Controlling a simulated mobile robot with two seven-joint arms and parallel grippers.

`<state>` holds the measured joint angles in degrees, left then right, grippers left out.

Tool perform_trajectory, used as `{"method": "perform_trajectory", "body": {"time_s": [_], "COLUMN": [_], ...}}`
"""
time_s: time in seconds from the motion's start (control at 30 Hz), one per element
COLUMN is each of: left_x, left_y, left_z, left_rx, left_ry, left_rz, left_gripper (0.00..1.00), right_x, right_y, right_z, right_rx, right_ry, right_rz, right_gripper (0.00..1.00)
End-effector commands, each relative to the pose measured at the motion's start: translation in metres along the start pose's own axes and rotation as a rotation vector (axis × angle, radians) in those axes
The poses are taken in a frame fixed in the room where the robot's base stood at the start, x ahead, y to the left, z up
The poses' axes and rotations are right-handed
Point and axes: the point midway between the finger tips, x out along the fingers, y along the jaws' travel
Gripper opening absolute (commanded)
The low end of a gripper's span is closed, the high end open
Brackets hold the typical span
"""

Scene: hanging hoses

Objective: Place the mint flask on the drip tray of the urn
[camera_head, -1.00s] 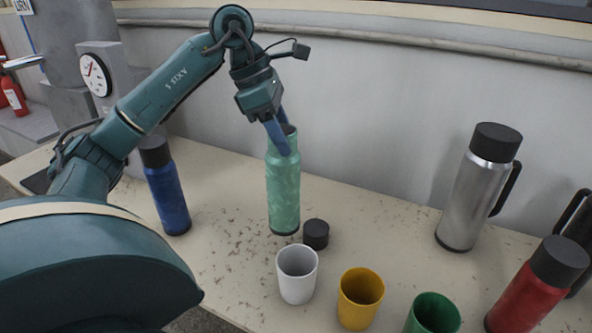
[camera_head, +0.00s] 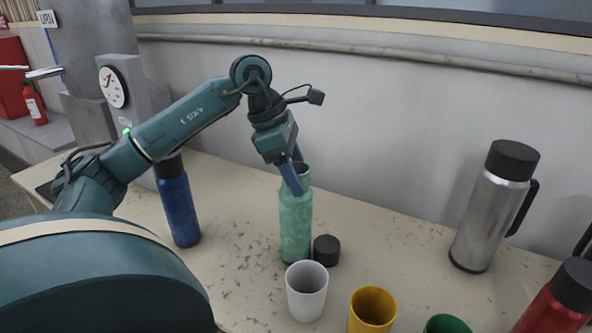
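The mint flask (camera_head: 295,225) stands upright and uncapped on the table, its dark mouth showing. My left gripper (camera_head: 294,178) reaches it from above. Its blue fingers straddle the flask's neck, one in front and one behind the rim, and look closed on it. The urn seems to be the grey body (camera_head: 150,85) with a round gauge at the upper left, near a sign. My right gripper is out of view.
A black cap (camera_head: 326,250) and a white cup (camera_head: 306,298) stand close to the flask. A blue flask (camera_head: 178,210) is left of it. Yellow and green cups, a steel flask (camera_head: 490,215) and a red flask (camera_head: 552,312) are to the right. A wall runs behind.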

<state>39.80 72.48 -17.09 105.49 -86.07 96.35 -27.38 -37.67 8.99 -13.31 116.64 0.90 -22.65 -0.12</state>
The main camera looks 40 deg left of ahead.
Motion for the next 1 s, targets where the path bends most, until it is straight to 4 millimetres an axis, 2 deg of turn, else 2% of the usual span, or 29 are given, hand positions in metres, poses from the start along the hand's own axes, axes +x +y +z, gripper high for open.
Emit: {"method": "perform_trajectory", "body": {"time_s": [0.27,0.43,0.57,0.8,1.0], "left_x": [0.0,-0.009,-0.031,-0.086,-0.115], "left_y": [0.0,0.001,0.001,0.001,0.0], "left_z": [0.0,0.002,0.002,0.003,0.002], "left_rx": [0.0,0.0,-0.001,0.0,-0.001], "left_ry": [0.0,-0.002,-0.004,-0.005,-0.002], "left_rz": [0.0,0.003,0.005,0.004,0.001], "left_gripper": [0.67,0.67,0.67,0.67,0.67], "right_x": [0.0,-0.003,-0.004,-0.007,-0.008], "right_y": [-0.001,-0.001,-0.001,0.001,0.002], "right_z": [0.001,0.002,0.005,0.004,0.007], "right_rx": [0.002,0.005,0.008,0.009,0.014], "right_ry": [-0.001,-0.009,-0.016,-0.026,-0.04], "right_rz": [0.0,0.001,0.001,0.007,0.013], "right_gripper": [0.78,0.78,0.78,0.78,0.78]}}
